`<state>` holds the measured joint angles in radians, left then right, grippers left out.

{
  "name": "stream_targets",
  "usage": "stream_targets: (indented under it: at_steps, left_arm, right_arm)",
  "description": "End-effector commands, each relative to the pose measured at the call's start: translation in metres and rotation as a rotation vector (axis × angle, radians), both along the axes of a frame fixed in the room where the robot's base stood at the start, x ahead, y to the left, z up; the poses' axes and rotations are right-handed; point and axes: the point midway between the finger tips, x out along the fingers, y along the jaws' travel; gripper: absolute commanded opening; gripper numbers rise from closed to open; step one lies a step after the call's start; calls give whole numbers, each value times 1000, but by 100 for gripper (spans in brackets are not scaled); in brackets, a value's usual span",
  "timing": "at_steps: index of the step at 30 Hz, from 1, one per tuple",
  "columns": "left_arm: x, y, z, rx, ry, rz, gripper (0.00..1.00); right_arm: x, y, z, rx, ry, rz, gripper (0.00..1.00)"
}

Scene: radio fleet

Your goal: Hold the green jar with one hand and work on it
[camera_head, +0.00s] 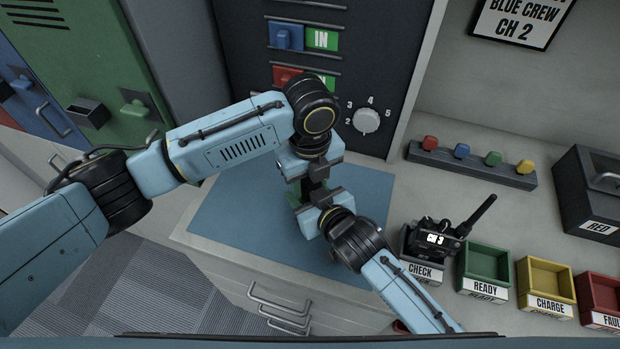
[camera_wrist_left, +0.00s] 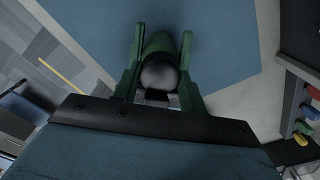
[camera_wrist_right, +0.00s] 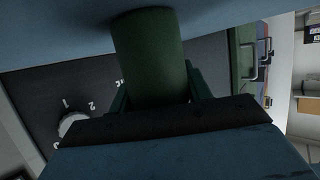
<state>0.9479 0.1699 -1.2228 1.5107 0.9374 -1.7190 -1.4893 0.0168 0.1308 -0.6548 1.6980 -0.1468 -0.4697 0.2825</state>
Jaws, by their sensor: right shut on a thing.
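The green jar (camera_wrist_right: 148,55) stands out large in the right wrist view, a plain dark green cylinder. My right gripper (camera_wrist_right: 155,92) is shut on it, with a green finger at each side. The jar also shows in the left wrist view (camera_wrist_left: 158,42), with a rounded grey end (camera_wrist_left: 158,75) facing that camera. My left gripper (camera_wrist_left: 160,62) has its green fingers on either side of this end, apart from it as far as I can tell. In the head view both grippers meet over the blue mat (camera_head: 235,210), and the jar is mostly hidden between them.
Green READY (camera_head: 485,287), yellow CHARGE and red FAULT bins follow rightward. A rack with coloured knobs (camera_head: 470,165) lies behind. A dark panel with a dial (camera_head: 366,120) rises behind the mat.

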Motion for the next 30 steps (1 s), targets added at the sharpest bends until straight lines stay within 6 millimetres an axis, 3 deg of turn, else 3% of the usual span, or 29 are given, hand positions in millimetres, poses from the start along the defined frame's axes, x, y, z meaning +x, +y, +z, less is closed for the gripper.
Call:
stream_targets:
  at_steps: [1, 4, 8, 15, 24, 25, 30]
  left_arm:
    - [0, 0, 0, 0, 0, 0, 27]
    - [0, 0, 0, 0, 0, 0, 14]
    - [0, 0, 0, 0, 1, 33, 14]
    - [0, 0, 0, -1, 1, 273, 14]
    - [0, 0, 0, 0, 0, 299, 14]
    - [0, 0, 0, 0, 0, 299, 42]
    - [0, 0, 0, 0, 0, 298, 63]
  right_arm:
    - [0, 0, 0, 0, 0, 0, 0]
    - [0, 0, 0, 0, 0, 0, 0]
    - [0, 0, 0, 0, 0, 0, 0]
    - [0, 0, 0, 0, 0, 0, 0]
    - [0, 0, 0, 0, 0, 0, 0]
    - [0, 0, 0, 0, 0, 0, 0]
    - [0, 0, 0, 0, 0, 0, 0]
